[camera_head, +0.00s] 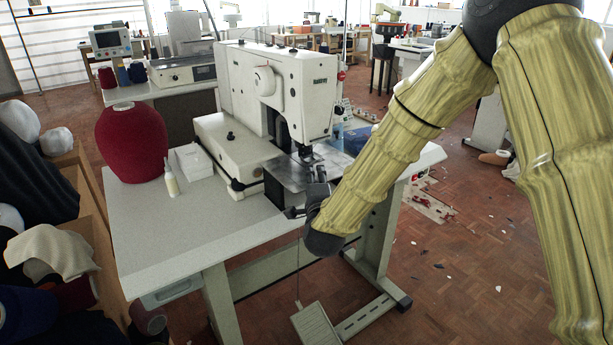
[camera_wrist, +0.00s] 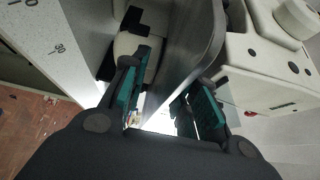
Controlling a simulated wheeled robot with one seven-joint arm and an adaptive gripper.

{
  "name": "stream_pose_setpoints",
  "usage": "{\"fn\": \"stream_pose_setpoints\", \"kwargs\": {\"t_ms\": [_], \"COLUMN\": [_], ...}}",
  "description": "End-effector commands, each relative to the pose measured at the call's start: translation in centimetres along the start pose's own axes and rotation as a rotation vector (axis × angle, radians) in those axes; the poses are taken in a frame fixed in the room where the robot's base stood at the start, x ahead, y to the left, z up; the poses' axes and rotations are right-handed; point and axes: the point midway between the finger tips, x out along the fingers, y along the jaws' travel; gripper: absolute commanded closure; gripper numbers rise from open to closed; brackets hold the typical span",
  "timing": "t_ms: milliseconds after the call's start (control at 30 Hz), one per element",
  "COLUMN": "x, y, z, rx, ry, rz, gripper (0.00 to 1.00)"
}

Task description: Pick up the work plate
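The work plate looks like the thin, shiny grey metal plate (camera_head: 300,176) at the front of the buttonhole machine, below its needle head. In the wrist view a grey metal plate with a rounded edge (camera_wrist: 188,52) reaches down toward the space between my two teal-padded fingers. My gripper (camera_head: 293,212) is at the front edge of the plate in the head view. In the wrist view the fingers (camera_wrist: 167,100) are spread apart, with a bright gap between them. I cannot tell whether either pad touches the plate. My wrist hides part of the plate's front right side.
The white buttonhole machine (camera_head: 285,85) stands on a grey table (camera_head: 185,235). A red thread cone (camera_head: 132,143), a white box (camera_head: 194,161) and a small bottle (camera_head: 171,181) stand left of it. A ruler scale (camera_wrist: 50,45) shows in the wrist view. A pedal (camera_head: 315,325) is below.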

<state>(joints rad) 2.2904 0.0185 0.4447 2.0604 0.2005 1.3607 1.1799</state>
Motion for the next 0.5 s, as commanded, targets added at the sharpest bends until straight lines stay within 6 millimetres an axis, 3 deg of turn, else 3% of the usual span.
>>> {"fn": "stream_pose_setpoints", "kwargs": {"t_ms": [200, 367, 500], "x": [0.05, 0.05, 0.04], "y": [0.00, -0.01, -0.01], "z": [0.02, 0.01, 0.00], "rx": [0.000, 0.000, 0.000], "ry": [0.000, 0.000, 0.000], "rz": [0.000, 0.000, 0.000], "gripper": [0.71, 1.00, 1.00]}}
